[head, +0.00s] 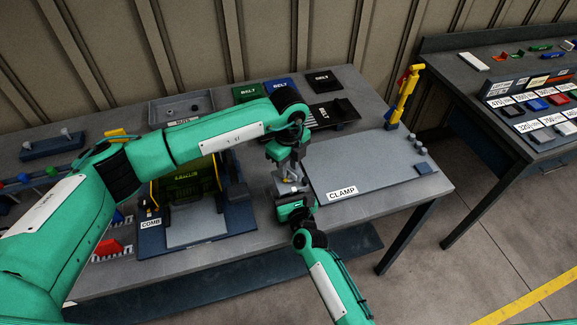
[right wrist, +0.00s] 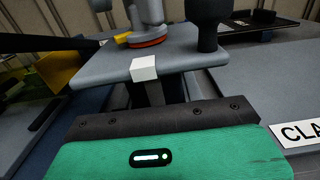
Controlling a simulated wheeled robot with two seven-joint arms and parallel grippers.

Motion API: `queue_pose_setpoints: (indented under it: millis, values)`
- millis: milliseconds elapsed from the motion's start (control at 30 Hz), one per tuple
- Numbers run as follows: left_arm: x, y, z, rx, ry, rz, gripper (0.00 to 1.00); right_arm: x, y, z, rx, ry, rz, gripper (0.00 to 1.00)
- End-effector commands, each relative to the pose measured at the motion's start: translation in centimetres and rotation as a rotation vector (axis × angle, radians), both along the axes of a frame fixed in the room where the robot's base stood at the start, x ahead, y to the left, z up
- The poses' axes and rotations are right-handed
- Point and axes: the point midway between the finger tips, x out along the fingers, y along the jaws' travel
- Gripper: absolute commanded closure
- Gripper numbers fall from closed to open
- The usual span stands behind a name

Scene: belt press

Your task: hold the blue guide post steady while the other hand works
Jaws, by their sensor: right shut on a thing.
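A small slate-grey piece (head: 291,186) sits between my two grippers, left of the CLAMP board. In the right wrist view it is a flat plate (right wrist: 105,65) with a white block (right wrist: 144,69), a grey cylinder with a red ring (right wrist: 148,38) and a yellow part on or behind it. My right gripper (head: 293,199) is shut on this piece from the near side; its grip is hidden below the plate. My left gripper (head: 289,166) points down just above the piece; its fingertips are too small to read. I cannot pick out a blue guide post with certainty.
The grey CLAMP board (head: 385,165) lies right of my grippers, with a yellow tool (head: 404,95) upright at its far edge. The COMB fixture (head: 185,225) stands left. A second table (head: 500,75) stands right.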

Motion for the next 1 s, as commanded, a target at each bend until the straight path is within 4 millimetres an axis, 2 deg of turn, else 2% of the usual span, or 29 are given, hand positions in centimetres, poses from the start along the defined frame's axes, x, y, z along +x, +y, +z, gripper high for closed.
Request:
queue_pose_setpoints:
  millis: [100, 367, 400, 533, 567, 1000]
  values:
    - [-0.03, -0.03, -0.68, -0.001, 0.001, 0.000, 0.71, -0.04, -0.01, -0.11, -0.001, 0.002, 0.000, 1.00]
    - [-0.01, -0.03, -0.83, -0.001, 0.000, 0.000, 0.71, -0.04, -0.01, -0.13, -0.001, 0.002, 0.000, 1.00]
    - [-0.01, -0.03, -0.82, -0.001, 0.000, 0.000, 0.73, -0.04, -0.01, -0.13, -0.001, 0.002, 0.000, 1.00]
    - [-0.01, -0.02, -0.81, -0.001, 0.000, 0.000, 0.99, -0.04, -0.01, -0.13, -0.001, 0.002, 0.000, 1.00]
    - [-0.01, -0.02, -0.81, -0.001, -0.001, 0.000, 1.00, -0.04, -0.01, -0.13, -0.001, 0.002, 0.000, 1.00]
    - [0.04, -0.02, -0.77, -0.001, -0.001, -0.059, 1.00, -0.05, -0.02, -0.13, -0.001, 0.002, 0.000, 1.00]
